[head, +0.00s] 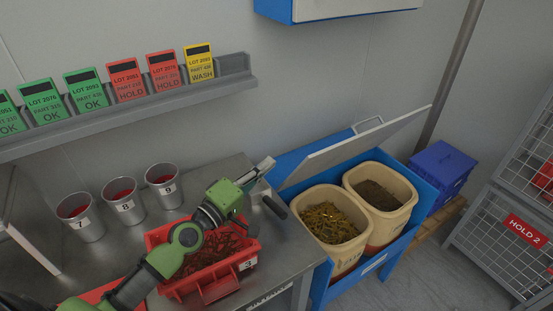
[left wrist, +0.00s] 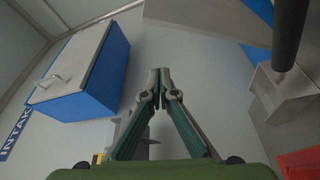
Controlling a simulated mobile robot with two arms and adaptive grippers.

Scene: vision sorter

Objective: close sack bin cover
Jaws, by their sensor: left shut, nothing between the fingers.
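The sack bin's pale cover (head: 345,153) is raised and tilted over the back of the blue bin, with a handle (head: 368,125) at its upper edge. The blue bin frame (head: 423,188) holds two cream tubs, one with yellowish scrap (head: 330,222) and one with darker contents (head: 378,195). My left gripper (head: 268,165) is above the table's right end, left of the cover and apparently apart from it. Its fingers show in the left wrist view (left wrist: 160,76), shut and empty. My right gripper is not in view.
A red tray (head: 208,286) of dark reddish pieces lies below my left arm. Metal cups, including one (head: 164,185) marked 9, stand behind it. A blue crate (head: 442,172) and wire cages (head: 510,225) are to the right. A blue wall cabinet (head: 275,9) hangs above.

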